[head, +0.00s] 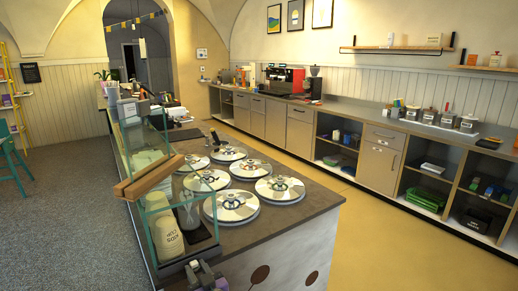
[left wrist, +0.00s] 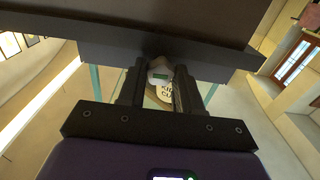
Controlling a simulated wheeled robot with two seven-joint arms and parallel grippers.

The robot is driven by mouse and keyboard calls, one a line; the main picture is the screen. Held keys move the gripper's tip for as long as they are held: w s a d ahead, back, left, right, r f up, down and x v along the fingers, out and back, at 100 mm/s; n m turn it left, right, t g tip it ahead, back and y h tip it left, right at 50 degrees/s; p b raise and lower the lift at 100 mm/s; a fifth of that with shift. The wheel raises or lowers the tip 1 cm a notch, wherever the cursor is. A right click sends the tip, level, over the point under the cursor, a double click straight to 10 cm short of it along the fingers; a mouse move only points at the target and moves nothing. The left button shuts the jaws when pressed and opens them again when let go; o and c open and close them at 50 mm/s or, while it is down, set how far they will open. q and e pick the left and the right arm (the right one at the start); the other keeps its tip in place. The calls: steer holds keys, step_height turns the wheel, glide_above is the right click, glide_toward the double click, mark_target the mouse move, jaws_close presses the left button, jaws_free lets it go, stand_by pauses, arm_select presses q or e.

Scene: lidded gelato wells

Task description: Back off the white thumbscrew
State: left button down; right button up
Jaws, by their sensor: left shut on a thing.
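My left gripper (head: 205,274) shows at the bottom edge of the head view, against the near end of the glass-fronted counter. In the left wrist view its two dark fingers (left wrist: 158,88) stand either side of a small rounded whitish piece, which I take to be the white thumbscrew (left wrist: 159,66). The gripper is shut on it, just under the edge of a dark slab (left wrist: 150,30). The fingers partly hide the thumbscrew, and I cannot make it out in the head view. My right gripper is in neither view.
Several round metal lids (head: 238,206) sit on the counter top (head: 285,222). A glass guard (head: 150,150) with a wooden rail (head: 150,175) stands along its left side. The yellow floor aisle (head: 385,235) to the right is clear.

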arm_select(q)
steer(key=c, duration=0.9)
jaws_free()
steer(key=shift+v, duration=3)
